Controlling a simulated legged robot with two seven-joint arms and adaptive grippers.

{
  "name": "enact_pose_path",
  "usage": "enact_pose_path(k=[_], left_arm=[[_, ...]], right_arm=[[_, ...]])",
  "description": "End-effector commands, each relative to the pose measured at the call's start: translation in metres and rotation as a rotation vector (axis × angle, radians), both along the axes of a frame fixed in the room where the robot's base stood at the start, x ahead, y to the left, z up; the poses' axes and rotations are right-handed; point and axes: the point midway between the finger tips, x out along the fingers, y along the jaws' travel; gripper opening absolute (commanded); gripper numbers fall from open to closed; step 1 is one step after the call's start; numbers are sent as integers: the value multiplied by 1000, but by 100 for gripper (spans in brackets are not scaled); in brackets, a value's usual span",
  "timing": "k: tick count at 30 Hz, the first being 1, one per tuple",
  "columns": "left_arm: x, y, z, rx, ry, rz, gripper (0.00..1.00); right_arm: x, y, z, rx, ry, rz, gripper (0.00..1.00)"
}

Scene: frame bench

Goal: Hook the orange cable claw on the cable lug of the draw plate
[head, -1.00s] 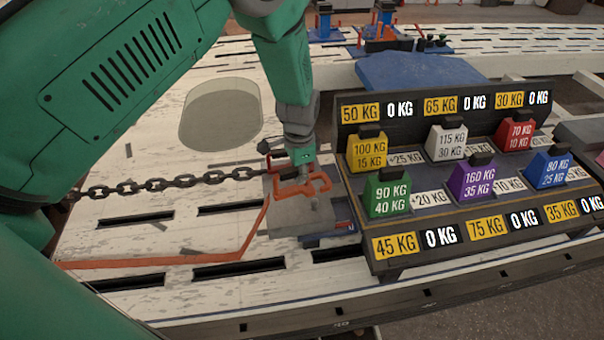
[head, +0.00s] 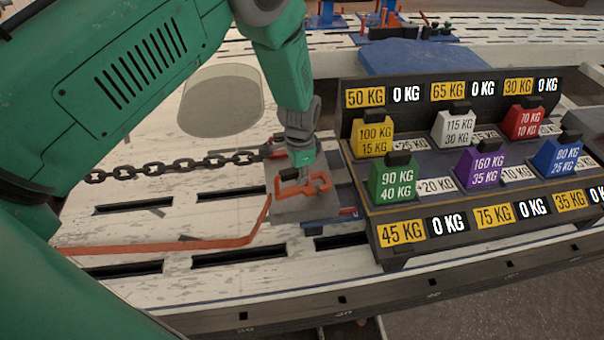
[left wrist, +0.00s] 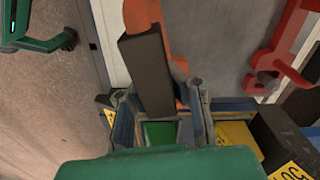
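The orange cable claw (head: 306,189) hangs just below my left gripper (head: 301,160), over the grey draw plate (head: 315,211) in the head view. In the left wrist view, the fingers of my left gripper (left wrist: 163,112) are on both sides of a dark grip (left wrist: 149,72) with an orange part beyond it, so it is shut on the claw. A red hook-shaped piece (left wrist: 287,50) lies apart on the right of that view. I cannot clearly make out the cable lug, or whether the claw touches the plate. My right gripper is not in view.
A dark chain (head: 185,167) runs in from the left towards the plate. An orange strap (head: 160,246) lies on the slotted white bench (head: 150,283). A black rack (head: 362,222) of coloured weights stands close on the right. The bench left of the plate is mostly clear.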

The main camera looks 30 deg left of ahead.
Motion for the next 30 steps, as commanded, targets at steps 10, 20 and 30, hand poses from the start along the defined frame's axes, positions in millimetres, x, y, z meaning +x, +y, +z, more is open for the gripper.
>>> enact_pose_path(k=[10, 20, 30], left_arm=[[1, -2, -25, 2, -1, 0, 0], [1, -2, -35, 0, -1, 0, 0], [1, -1, -35, 1, -2, 0, 21]], right_arm=[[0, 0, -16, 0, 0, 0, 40], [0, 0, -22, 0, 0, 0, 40], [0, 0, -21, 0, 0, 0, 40]])
